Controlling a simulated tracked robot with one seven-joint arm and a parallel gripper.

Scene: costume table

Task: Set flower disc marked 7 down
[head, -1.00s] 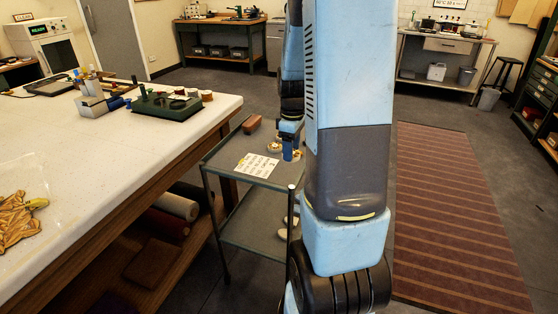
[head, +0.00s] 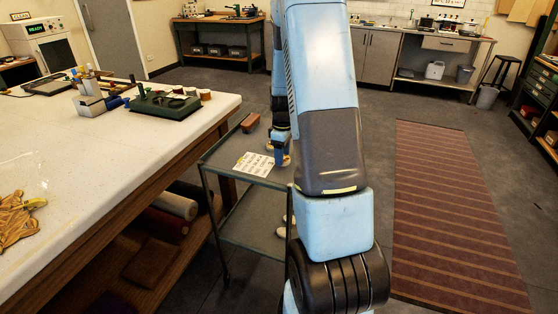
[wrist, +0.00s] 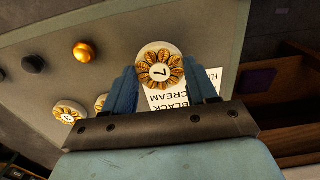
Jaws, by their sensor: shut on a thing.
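The flower disc marked 7 (wrist: 161,72) is pale and round with a ring of golden petals. In the wrist view it sits between the two blue fingers of my gripper (wrist: 160,80), which is shut on it. It overlaps a white printed card (wrist: 172,98) reading BLACK and CREAM. I cannot tell whether the disc touches the card. In the head view my gripper (head: 280,152) is over the grey cart, at the right edge of the white card (head: 254,164); the disc is not clear there.
Another flower disc (wrist: 68,113), a partly hidden one (wrist: 100,102), a gold knob (wrist: 82,52) and dark knobs lie left in the wrist view. A brown brick (head: 250,122) sits at the cart's back. The large table (head: 130,150) stands left of the cart (head: 222,168).

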